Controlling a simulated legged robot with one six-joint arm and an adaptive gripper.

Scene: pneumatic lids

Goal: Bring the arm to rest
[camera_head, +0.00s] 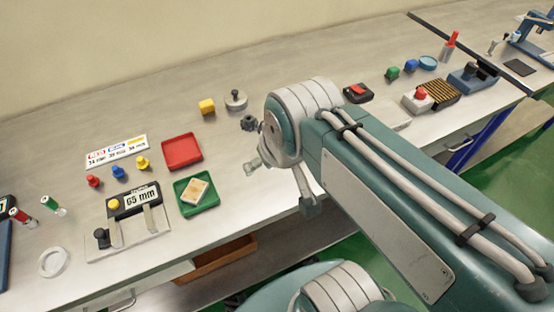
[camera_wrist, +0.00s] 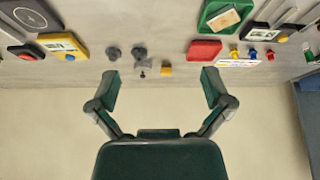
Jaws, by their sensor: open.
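My gripper (camera_wrist: 161,80) is open in the wrist view. Its two fingers stand wide apart with nothing between them, above the bench's wall side. My arm (camera_head: 390,190) reaches over the bench from the lower right in the head view. Its green and grey links hide part of the bench, and the gripper fingers cannot be made out clearly there. In the wrist view, the yellow cube (camera_wrist: 166,70) and grey knob-like parts (camera_wrist: 139,54) lie beyond the fingertips, apart from them.
The red tray (camera_head: 182,139) and green tray (camera_head: 181,209) stand left of the arm. A 65 mm display unit (camera_head: 130,203) and coloured pegs (camera_head: 117,172) are farther left. A red-button box (camera_head: 421,95) stands right of the arm. The bench's back strip is mostly clear.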

